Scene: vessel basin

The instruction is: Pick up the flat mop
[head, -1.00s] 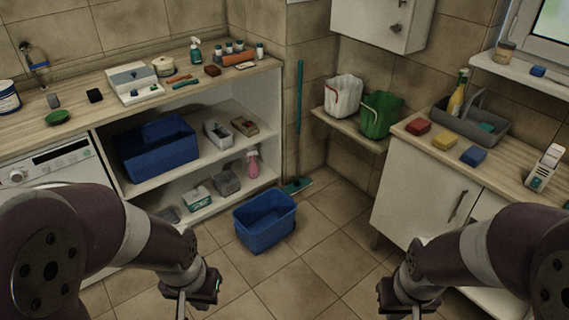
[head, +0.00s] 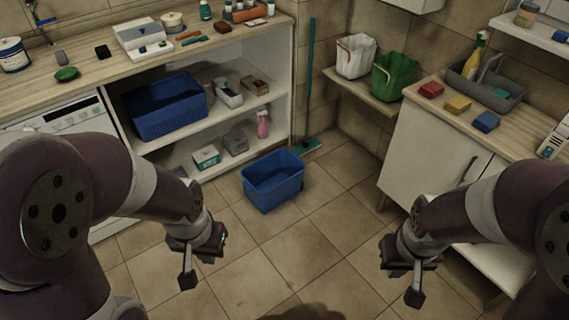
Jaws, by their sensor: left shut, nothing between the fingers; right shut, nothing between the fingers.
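The flat mop (head: 310,85) stands upright in the back corner, with a thin teal handle leaning near the wall beside the shelf unit. Its flat teal head (head: 306,146) rests on the floor behind the blue basin. My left gripper (head: 187,280) is shut and empty, low in front of the shelf unit and well short of the mop. My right gripper (head: 415,297) is shut and empty, low in front of the right cabinet, also far from the mop.
A blue basin (head: 273,181) stands on the floor before the mop head. The shelf unit (head: 283,110) is left of the mop. A wall shelf (head: 362,92) with white and green buckets and a white cabinet (head: 425,150) are to the right. The tiled floor (head: 325,225) in the middle is clear.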

